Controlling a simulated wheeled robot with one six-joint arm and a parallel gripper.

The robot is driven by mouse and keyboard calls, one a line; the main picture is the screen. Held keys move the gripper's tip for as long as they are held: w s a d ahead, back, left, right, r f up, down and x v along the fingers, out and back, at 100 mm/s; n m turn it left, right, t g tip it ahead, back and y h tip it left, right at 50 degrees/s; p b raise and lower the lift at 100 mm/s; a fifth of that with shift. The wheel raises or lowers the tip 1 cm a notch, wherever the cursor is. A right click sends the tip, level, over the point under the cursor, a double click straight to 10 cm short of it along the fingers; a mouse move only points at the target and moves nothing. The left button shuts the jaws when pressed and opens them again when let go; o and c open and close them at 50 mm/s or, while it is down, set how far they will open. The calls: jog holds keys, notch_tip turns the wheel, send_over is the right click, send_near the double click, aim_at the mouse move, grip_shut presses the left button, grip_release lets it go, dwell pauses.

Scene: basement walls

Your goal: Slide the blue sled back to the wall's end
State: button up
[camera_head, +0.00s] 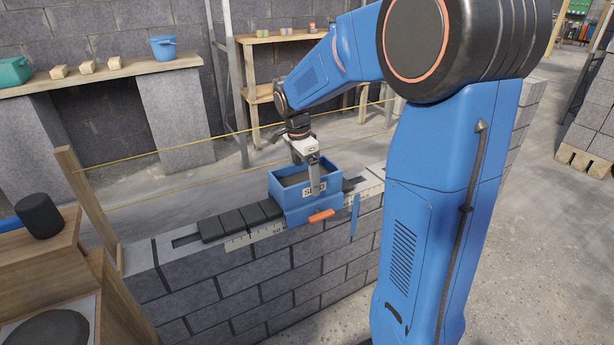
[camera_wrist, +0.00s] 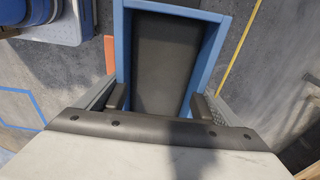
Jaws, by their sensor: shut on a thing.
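The blue sled (camera_head: 300,207) is an open box with a dark inside, a partly hidden white label and an orange handle (camera_head: 321,216) low on its near side. It sits on top of the grey block wall (camera_head: 270,275), around the middle of its visible length. My gripper (camera_head: 307,185) reaches down from above and is shut on the sled, with one finger over its near side. In the wrist view, the sled's blue rim (camera_wrist: 178,9) shows between the dark finger pads. The wall's far right part is hidden behind my arm.
Dark slabs (camera_head: 240,220) lie along the wall top left of the sled, beside scale markings. A yellow string (camera_head: 190,150) runs behind the wall from a wooden post (camera_head: 87,195). A wooden stand with a dark pot (camera_head: 38,214) is at the left.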

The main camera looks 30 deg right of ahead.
jog(key=shift+s+a+f, duration=0.1)
jog(key=shift+a+f, duration=0.05)
jog(key=shift+a, duration=1.75)
jog(key=shift+s+a+f, duration=0.1)
jog(key=shift+a+f, duration=0.05)
jog(key=shift+a, duration=1.75)
jog(key=shift+a, duration=0.1)
jog(key=shift+s+a+f, duration=0.1)
jog(key=shift+s+a, duration=0.05)
jog(key=shift+a, duration=3.7)
jog(key=shift+a, duration=0.15)
jog(key=shift+s+a, duration=0.1)
jog(key=shift+a, duration=3.75)
jog(key=shift+a, duration=0.1)
jog(key=shift+s+a+f, duration=0.1)
jog(key=shift+a, duration=1.85)
jog(key=shift+s+a+f, duration=0.1)
jog(key=shift+a, duration=1.85)
jog(key=shift+r, duration=0.1)
jog(key=shift+a, duration=4)
